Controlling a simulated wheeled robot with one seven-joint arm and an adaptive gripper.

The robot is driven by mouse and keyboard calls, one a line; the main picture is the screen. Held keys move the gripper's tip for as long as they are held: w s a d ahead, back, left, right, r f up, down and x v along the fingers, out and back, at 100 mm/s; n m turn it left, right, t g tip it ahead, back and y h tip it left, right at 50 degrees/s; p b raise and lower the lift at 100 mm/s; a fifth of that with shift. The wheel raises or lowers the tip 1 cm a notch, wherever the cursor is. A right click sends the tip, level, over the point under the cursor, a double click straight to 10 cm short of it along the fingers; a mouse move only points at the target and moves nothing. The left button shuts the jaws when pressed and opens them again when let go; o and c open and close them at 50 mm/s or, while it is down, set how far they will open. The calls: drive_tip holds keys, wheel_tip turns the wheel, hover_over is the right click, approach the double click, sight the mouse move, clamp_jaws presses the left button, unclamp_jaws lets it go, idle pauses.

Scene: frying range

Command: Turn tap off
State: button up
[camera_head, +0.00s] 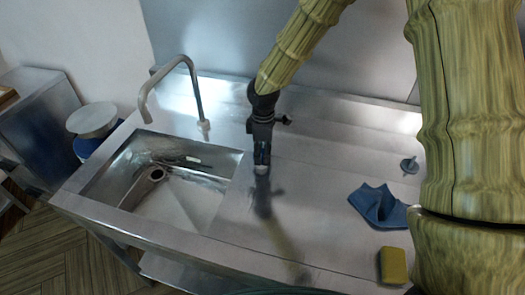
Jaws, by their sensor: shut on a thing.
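The tap (193,88) is a thin grey gooseneck pipe behind the sink (226,183). It rises from a pale base on the counter and its spout curves left over the basin. I cannot make out a water stream below the spout. My gripper (262,158) points down at the counter just right of the sink, apart from the tap pipe.
A blue cloth (378,206), a yellow sponge (394,266) and a small grey plug-like piece (409,165) are on the right of the steel counter (320,150). A round-topped container (92,119) stands left. The counter's middle is clear.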

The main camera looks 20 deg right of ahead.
sight(263, 154)
drive_tip(key=shift+s+f+m, duration=0.1)
drive_tip(key=shift+m, duration=1.1)
drive_tip(key=o, duration=1)
wheel_tip(263, 154, up, 12)
